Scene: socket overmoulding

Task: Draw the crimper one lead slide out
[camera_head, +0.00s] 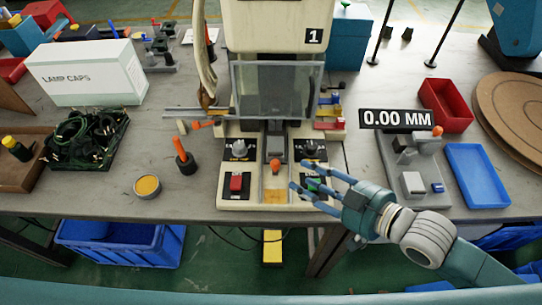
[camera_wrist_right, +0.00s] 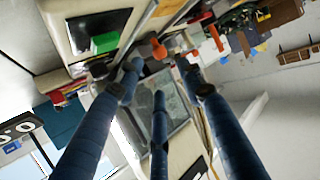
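The crimper (camera_head: 275,25), marked 1, stands at the middle of the table with a clear guard over its opening. Its lead slide (camera_head: 275,149) is a grey piece in the central channel, with an orange knob (camera_head: 275,166) at its front. My right gripper (camera_head: 297,178) is open and empty, its fingers spread just right of the knob and above the crimper's front panel. In the right wrist view, the orange knob (camera_wrist_right: 158,49) appears beyond the gap between the spread fingers (camera_wrist_right: 158,72), apparently not gripped. My left gripper is out of view.
A red button (camera_head: 236,184) and a green button (camera_head: 314,185) flank the channel. An orange-handled tool (camera_head: 183,157) and a round tin (camera_head: 147,186) stand left. A gauge reading 0.00 MM (camera_head: 396,119), a blue tray (camera_head: 477,175) and a red bin (camera_head: 446,105) lie right.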

